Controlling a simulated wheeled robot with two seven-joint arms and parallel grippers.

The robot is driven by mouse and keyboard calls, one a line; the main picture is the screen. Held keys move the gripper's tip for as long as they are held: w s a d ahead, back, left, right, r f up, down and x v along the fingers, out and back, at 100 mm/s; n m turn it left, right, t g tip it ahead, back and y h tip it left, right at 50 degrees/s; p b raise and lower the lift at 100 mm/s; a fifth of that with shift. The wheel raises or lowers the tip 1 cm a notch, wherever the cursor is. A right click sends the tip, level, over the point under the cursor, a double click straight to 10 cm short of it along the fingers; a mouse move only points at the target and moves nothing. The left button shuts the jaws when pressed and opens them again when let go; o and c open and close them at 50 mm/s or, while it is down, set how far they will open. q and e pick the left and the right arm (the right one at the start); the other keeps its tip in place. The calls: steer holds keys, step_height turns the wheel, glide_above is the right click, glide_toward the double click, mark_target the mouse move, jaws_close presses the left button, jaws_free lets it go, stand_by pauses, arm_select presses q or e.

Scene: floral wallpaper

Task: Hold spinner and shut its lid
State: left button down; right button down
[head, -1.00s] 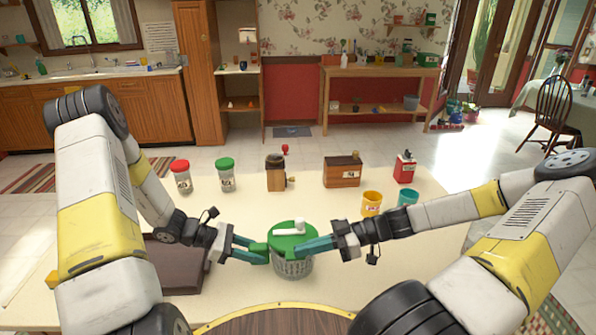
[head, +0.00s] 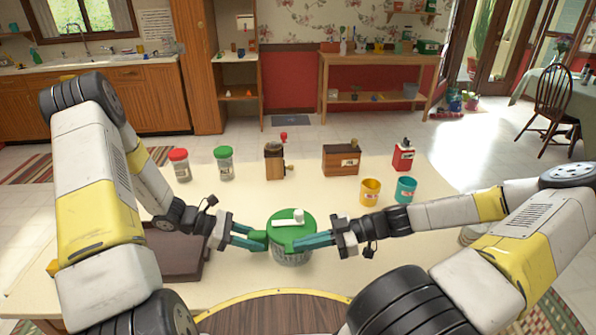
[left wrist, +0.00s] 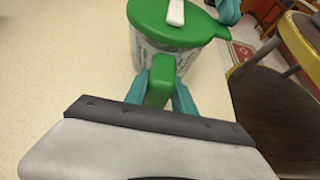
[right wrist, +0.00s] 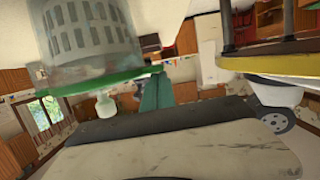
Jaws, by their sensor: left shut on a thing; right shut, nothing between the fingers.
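The spinner (head: 291,257) is a clear bowl with a slotted basket, standing upright on the table in front of me. Its green lid (head: 283,219) with a white crank (head: 288,223) lies over the bowl's top; whether it is fully seated is unclear. My left gripper (head: 264,239) is shut on the spinner's green side handle, also seen in the left wrist view (left wrist: 160,82). My right gripper (head: 298,243) is shut and empty, its teal fingers at the lid's right edge. In the upside-down right wrist view, the basket (right wrist: 85,35) shows above the lid (right wrist: 100,82).
Red-lidded (head: 181,165) and green-lidded (head: 224,163) jars, a grinder (head: 274,161), a wooden box (head: 341,160) and a red tin (head: 403,156) stand further back. Yellow (head: 370,192) and teal (head: 405,190) cups stand right. A dark brown slab (head: 175,255) lies left.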

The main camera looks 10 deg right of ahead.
steer(key=d+r, duration=0.6)
steer(key=d, duration=0.3)
steer(key=shift+d+r, duration=0.15)
steer(key=shift+d, duration=0.2)
